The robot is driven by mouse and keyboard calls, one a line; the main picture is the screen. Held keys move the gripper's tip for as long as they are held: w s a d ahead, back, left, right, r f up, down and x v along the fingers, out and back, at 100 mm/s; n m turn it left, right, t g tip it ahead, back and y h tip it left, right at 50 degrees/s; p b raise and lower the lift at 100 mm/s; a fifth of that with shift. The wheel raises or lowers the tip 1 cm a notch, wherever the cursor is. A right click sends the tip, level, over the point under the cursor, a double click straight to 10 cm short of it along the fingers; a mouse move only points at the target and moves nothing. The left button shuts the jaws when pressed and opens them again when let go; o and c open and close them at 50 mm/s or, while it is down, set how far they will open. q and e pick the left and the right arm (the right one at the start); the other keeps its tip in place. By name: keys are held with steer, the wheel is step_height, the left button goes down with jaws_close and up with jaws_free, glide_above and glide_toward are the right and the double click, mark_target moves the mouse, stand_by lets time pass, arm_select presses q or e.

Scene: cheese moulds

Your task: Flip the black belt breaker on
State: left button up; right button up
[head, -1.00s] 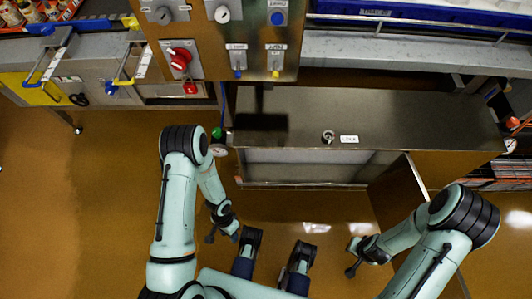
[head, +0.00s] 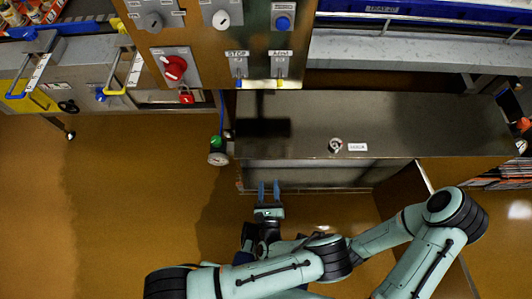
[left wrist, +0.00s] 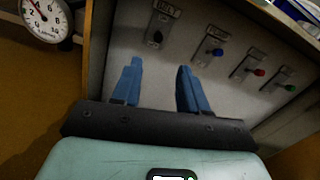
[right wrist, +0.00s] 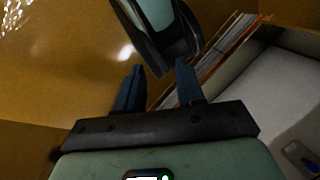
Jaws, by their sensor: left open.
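In the left wrist view, the black breaker (left wrist: 157,38) sits on a small grey plate under a label, at the left end of a row on a grey panel (left wrist: 125,38). Its toggle appears to point down. My left gripper (left wrist: 157,85) is open and empty, its blue fingers apart below the black breaker in the picture and not touching it. In the head view, the left gripper (head: 268,190) is in front of the low cabinet, whose breakers are hidden there. My right gripper (right wrist: 159,80) is open and empty in the right wrist view, away from the panel.
Blue (left wrist: 215,45), red (left wrist: 258,72) and green (left wrist: 289,87) breakers sit right of the black one. A round gauge (left wrist: 46,18) is to its left. An open cabinet door (head: 402,190) stands at the right. A control board (head: 215,55) overhangs the top left.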

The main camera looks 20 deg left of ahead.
arm_select(q)
steer(key=b+x, duration=0.2)
steer(key=x, duration=1)
steer(key=shift+w+a, duration=0.2)
steer(key=shift+a, duration=0.05)
arm_select(e)
steer(key=shift+t, duration=0.6)
steer(key=shift+w+d+f, duration=0.4)
steer(key=shift+w+f, duration=0.25)
steer(key=shift+w, duration=0.2)
steer(key=shift+w+d+f, duration=0.4)
steer(key=shift+w+f, duration=0.2)
steer(key=shift+w, duration=0.2)
